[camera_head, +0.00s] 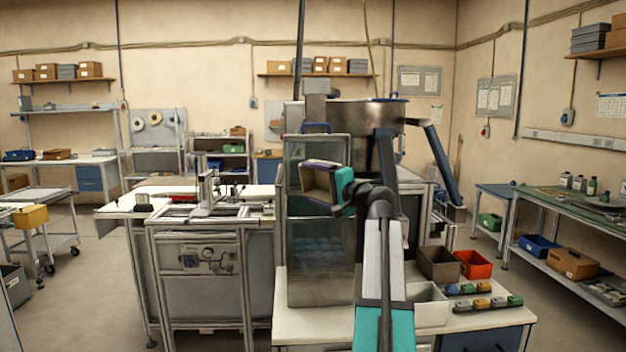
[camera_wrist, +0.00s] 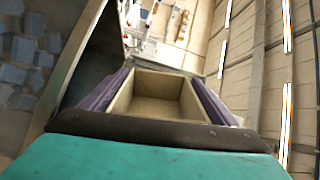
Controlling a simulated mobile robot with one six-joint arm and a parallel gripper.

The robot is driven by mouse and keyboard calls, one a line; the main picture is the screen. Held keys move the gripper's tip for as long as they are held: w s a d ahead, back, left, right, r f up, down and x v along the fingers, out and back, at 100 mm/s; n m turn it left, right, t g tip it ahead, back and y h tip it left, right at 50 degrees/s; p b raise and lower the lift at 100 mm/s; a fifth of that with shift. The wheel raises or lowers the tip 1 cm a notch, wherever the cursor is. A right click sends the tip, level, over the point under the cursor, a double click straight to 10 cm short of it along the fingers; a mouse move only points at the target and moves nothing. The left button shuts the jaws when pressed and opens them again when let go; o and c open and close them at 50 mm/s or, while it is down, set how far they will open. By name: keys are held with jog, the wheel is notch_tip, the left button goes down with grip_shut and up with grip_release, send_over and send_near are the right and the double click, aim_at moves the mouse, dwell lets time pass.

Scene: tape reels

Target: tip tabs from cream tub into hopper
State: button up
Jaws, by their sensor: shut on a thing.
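My gripper (camera_head: 343,186) is shut on the cream tub (camera_head: 316,186) and holds it raised in front of the upper part of the hopper. The tub is tipped on its side, its open mouth facing left and toward the camera. In the wrist view the tub (camera_wrist: 158,108) sits between the two purple fingers (camera_wrist: 160,100), and its visible inside is bare. The hopper (camera_head: 318,284) is a tall grey box with see-through panels. Blue-grey blocks show dimly through its lower front. The wrist view shows blue-grey blocks (camera_wrist: 28,62) in a heap at the left.
A brown bin (camera_head: 438,264), a red bin (camera_head: 474,264) and a pale open box (camera_head: 428,307) stand on the bench right of the hopper, with several small coloured pieces (camera_head: 482,303) beside them. A metal bowl (camera_head: 350,114) stands behind the hopper. A framed machine (camera_head: 205,225) stands left.

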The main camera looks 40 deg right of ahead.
notch_tip(320, 180, up, 3)
jog(key=m+p, duration=1.3)
jog(key=p, duration=0.7)
jog(key=shift+r, duration=0.15)
jog(key=shift+m, duration=1.2)
jog(key=shift+r+m, duration=0.3)
jog(key=shift+m, duration=0.95)
jog(key=shift+r+m, duration=0.3)
jog(key=shift+m, duration=0.95)
